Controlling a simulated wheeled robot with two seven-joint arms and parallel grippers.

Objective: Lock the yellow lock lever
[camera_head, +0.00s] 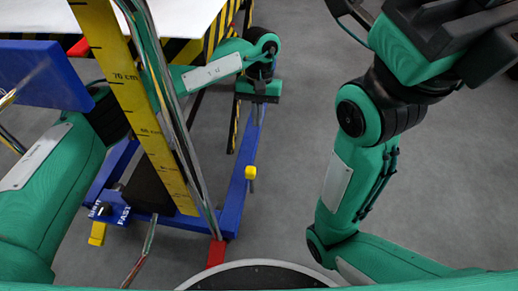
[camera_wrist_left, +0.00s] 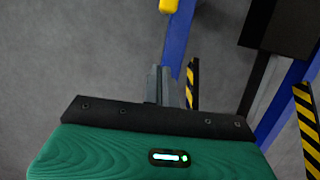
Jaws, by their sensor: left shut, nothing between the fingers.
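A yellow lever (camera_head: 250,172) sits on the side of a blue frame beam. A yellow tip (camera_wrist_left: 168,5) also shows at the top edge of the left wrist view, beside the blue beam. A second yellow piece (camera_head: 97,233) is at the frame's lower left. My left gripper (camera_head: 259,102) is above the far part of the blue beam, farther off than the lever and apart from it. In the left wrist view its grey fingers (camera_wrist_left: 165,84) are together and empty. My right arm is at the right; its gripper fingers are not visible.
The blue frame beam (camera_head: 240,190) belongs to a cart with a yellow measuring scale (camera_head: 135,100) and a red foot (camera_head: 216,252). A white tabletop (camera_head: 180,15) with black-yellow striped edges stands behind. Grey floor (camera_head: 290,170) right of the beam is clear.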

